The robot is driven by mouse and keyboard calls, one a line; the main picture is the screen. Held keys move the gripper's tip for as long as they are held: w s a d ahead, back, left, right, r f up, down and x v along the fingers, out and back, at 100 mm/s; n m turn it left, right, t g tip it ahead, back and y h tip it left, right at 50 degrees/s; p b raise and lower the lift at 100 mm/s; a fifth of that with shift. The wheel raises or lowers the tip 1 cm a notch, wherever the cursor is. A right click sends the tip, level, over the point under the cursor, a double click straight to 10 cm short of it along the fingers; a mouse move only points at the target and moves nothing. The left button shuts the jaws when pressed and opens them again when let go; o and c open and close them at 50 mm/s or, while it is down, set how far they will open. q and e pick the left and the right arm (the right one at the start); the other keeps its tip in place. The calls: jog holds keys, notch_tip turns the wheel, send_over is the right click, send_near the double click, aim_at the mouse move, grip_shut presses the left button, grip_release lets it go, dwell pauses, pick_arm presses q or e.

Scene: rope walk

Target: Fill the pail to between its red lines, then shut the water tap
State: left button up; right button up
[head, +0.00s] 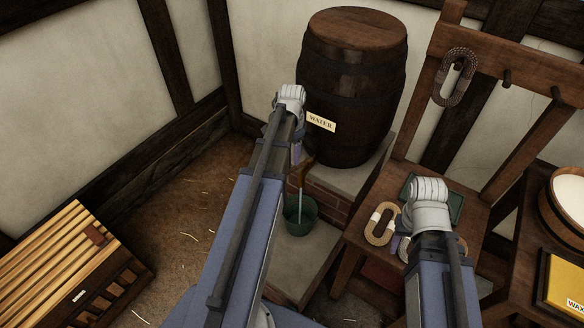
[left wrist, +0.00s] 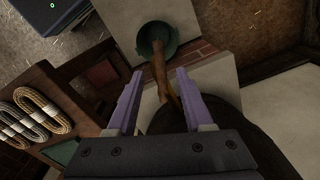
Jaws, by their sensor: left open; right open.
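The dark wooden water barrel (head: 352,70) carries a "WATER" label. Its brown wooden tap (head: 306,170) shows partly behind my left arm. A thin pale streak, which looks like running water, drops from the tap into the green pail (head: 300,226). The pail's red lines and water level cannot be made out. In the left wrist view the tap (left wrist: 160,75) lies between the open purple fingers of my left gripper (left wrist: 159,73), with the pail (left wrist: 170,34) beyond; I cannot tell whether they touch it. My right gripper (head: 402,245) is over the bench seat, mostly hidden by its wrist.
The barrel stands on a brick-fronted ledge (head: 334,205). Right of it is a wooden bench (head: 366,225) with rope coils (head: 380,224) and a green tray (head: 450,207). A slatted crate (head: 60,265) stands at left. A yellow wax box (head: 565,278) is at right. Floor left of the pail is clear.

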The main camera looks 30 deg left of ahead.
aim_at(292, 168)
pick_arm(q)
notch_tip(292, 168, down, 6)
jog(key=b, duration=0.5)
jog(key=shift+c, duration=0.3)
grip_shut()
dwell(0.9)
